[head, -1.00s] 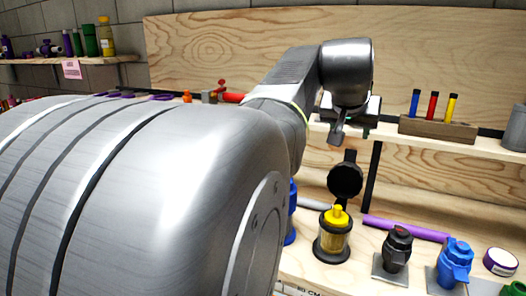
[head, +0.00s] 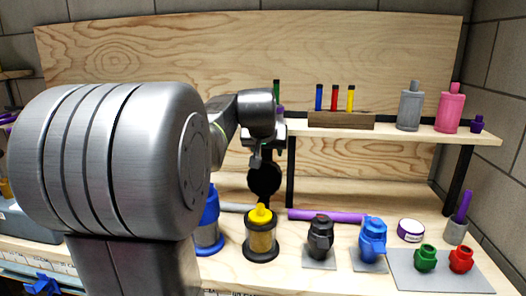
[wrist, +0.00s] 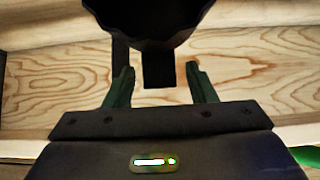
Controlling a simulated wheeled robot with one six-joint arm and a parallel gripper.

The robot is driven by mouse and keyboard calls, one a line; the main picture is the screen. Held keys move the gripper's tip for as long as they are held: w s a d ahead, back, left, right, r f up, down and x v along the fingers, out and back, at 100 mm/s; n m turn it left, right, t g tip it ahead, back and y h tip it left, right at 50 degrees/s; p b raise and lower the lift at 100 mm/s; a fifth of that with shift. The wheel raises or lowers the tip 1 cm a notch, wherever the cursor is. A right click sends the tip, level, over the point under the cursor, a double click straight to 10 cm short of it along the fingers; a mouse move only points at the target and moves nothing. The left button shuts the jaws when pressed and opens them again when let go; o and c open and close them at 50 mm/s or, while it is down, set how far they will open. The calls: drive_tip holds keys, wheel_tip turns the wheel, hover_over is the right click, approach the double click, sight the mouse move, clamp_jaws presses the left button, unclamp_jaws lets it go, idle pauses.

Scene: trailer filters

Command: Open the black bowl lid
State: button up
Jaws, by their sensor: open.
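A black round lid-like piece (head: 264,181) stands upright behind a clear canister with yellow contents (head: 261,236) and a black base on the bench. I cannot tell whether the two are joined. My gripper (head: 257,158) is just above the black piece, pointing down, with my arm reaching in from the left. In the wrist view, a black rounded body (wrist: 150,18) fills the top centre, with a narrow dark tab (wrist: 158,70) reaching down between the open fingers. The fingers of my gripper (wrist: 160,78) are apart, with visible gaps beside the tab.
A blue canister (head: 208,225) stands left of the yellow one. A purple tube (head: 328,215), black fitting (head: 320,238) and blue fitting (head: 373,240) are to the right. A shelf (head: 400,130) with a dark post (head: 291,170) is close behind. My arm hides the bench's left part.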

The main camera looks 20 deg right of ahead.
clamp_jaws()
drive_tip(key=shift+s+a+f+b, duration=0.1)
drive_tip(key=shift+s+b, duration=0.1)
drive_tip(key=shift+b, duration=0.35)
drive_tip(key=shift+s+a+t+h+b, duration=0.4)
drive_tip(key=shift+t+b, duration=0.3)
drive_tip(key=shift+b, duration=0.35)
drive_tip(key=shift+s+a+r+t+b, duration=0.2)
drive_tip(key=shift+s+r+t+b, duration=0.3)
drive_tip(key=shift+b, duration=0.45)
drive_tip(key=shift+s+r, duration=0.1)
drive_tip(key=shift+r, duration=0.05)
unclamp_jaws()
drive_tip(key=shift+r, duration=0.1)
